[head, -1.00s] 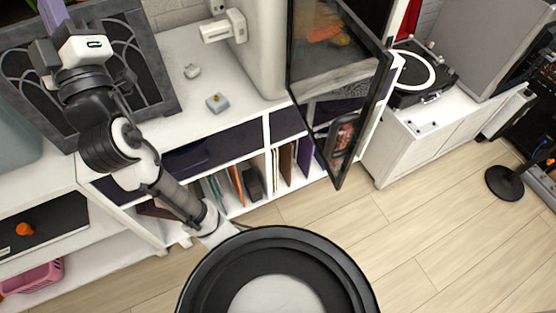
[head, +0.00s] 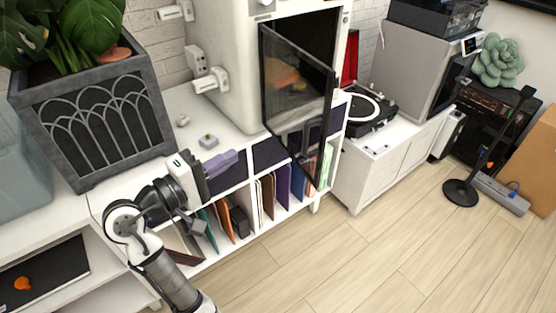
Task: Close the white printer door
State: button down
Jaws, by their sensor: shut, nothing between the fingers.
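The white printer (head: 225,75) stands on the white shelf unit. Its door (head: 297,92), a dark-framed glass panel, hangs open and swung out toward the room, so the dark inside shows at its upper right. Orange and grey shapes show through the glass. My gripper (head: 236,158) is left of the door, in front of the shelf's edge. Its purple fingers are together, point right toward the door and hold nothing. A gap lies between the fingertips and the door.
A grey planter (head: 95,125) with a leafy plant stands left on the shelf unit. Small pieces (head: 208,141) lie beside the printer. A turntable (head: 368,112) sits on a white cabinet (head: 385,160) at right. The wooden floor (head: 350,255) in front is clear.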

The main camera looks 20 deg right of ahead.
jog(key=w+d+g+p, duration=0.1)
jog(key=d+p, duration=0.2)
jog(key=d, duration=1)
jog(key=shift+d+f+p, duration=0.25)
jog(key=shift+f+p, duration=0.05)
jog(key=shift+f, duration=0.1)
jog(key=shift+w, duration=0.1)
jog(key=shift+h, duration=0.3)
